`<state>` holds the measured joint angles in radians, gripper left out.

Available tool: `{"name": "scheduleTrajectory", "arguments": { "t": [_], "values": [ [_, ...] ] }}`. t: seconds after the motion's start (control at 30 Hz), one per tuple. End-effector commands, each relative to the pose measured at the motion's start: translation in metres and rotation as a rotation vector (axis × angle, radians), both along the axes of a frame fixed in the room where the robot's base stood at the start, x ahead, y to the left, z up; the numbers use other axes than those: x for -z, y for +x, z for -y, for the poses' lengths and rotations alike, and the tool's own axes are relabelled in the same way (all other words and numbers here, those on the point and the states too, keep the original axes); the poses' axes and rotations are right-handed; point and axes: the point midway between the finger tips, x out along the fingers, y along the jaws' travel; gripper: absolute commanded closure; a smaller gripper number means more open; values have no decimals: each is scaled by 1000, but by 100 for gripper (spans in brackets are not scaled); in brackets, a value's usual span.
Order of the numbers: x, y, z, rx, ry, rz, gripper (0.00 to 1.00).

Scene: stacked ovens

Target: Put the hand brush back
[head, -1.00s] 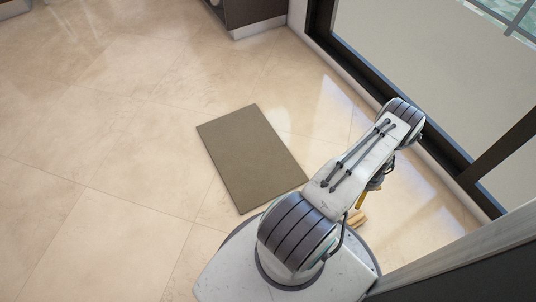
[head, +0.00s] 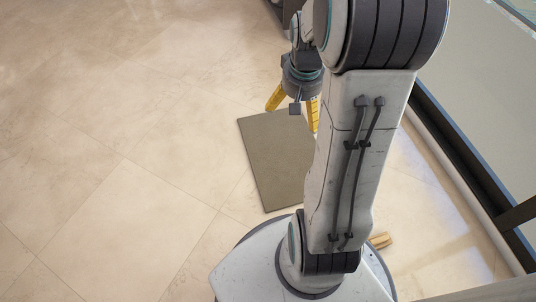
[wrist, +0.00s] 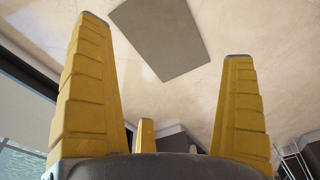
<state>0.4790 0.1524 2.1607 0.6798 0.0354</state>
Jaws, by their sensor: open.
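A small tan wooden piece (head: 381,240) lies on the floor close beside my base in the head view. It is mostly hidden behind my arm, so I cannot tell for sure that it is the hand brush. My gripper (head: 291,119) hangs with yellow fingers spread, above the far end of the mat in the head view. In the wrist view my gripper (wrist: 164,37) is open, and nothing shows between its fingers. The wooden piece does not show in the wrist view.
A flat grey-brown mat (head: 270,160) lies on the beige tiles in front of my base; it also shows in the wrist view (wrist: 160,42). A dark-framed window (head: 460,160) runs along the right. The tiled floor on the left is clear.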

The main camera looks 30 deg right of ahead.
Motion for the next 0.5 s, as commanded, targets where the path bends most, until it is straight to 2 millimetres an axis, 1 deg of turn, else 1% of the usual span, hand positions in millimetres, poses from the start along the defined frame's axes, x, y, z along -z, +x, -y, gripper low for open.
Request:
{"name": "scheduleTrajectory", "arguments": {
  "t": [0.03, 0.1, 0.2, 0.33, 0.4, 0.5],
  "values": [
    [-14, -7, -25, -64, -7, 14, 0],
    [-28, -20, -54, -142, -11, 21, 0],
    [-43, -42, -89, -245, -15, 32, 0],
    [-53, -72, -122, -357, -18, 43, 0],
    [-56, -85, -134, -405, -20, 50, 0],
    [-58, -101, -145, -459, -22, 55, 0]
  ]
}}
